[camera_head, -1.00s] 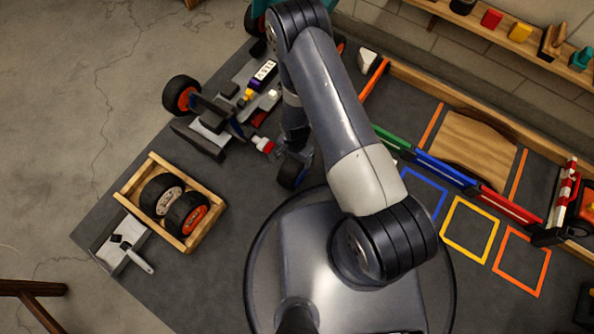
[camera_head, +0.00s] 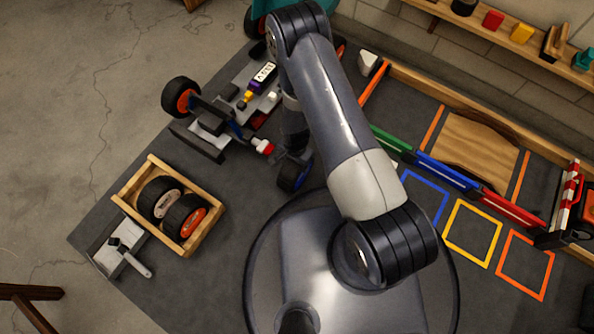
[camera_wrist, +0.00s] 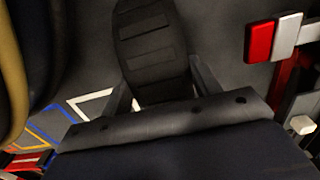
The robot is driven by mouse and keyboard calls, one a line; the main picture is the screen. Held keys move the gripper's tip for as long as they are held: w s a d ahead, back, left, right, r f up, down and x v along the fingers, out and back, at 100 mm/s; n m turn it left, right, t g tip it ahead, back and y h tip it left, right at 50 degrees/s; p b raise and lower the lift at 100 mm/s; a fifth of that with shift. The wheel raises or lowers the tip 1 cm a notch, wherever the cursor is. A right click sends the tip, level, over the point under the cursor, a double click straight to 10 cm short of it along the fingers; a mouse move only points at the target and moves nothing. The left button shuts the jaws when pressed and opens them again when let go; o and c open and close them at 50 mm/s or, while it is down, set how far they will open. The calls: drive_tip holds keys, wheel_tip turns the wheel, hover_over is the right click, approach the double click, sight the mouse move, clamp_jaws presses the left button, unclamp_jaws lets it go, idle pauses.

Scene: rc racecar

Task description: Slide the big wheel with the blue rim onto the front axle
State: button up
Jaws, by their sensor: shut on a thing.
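My gripper (camera_wrist: 160,85) is shut on the big wheel, whose dark treaded tyre (camera_wrist: 150,45) stands between the two fingers in the wrist view. In the head view the wheel (camera_head: 289,176) shows a bit of blue rim below my forearm. The race car (camera_head: 215,124) lies to its upper left. A red and white end piece (camera_head: 264,146) sticks out from the car toward the wheel, apparently at the front axle; it also shows in the wrist view (camera_wrist: 272,38), right of the tyre and apart from it. My arm hides part of the car.
A wooden crate (camera_head: 133,194) holds two wheels, one with an orange rim. A grey tray (camera_head: 112,262) with a tool lies beside it. Coloured squares (camera_head: 470,232) and a rail (camera_head: 445,172) are at the right. The mat between crate and wheel is clear.

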drive_tip(key=shift+c, duration=1.4)
drive_tip(key=shift+r+p, duration=1.3)
drive_tip(key=shift+r, duration=1)
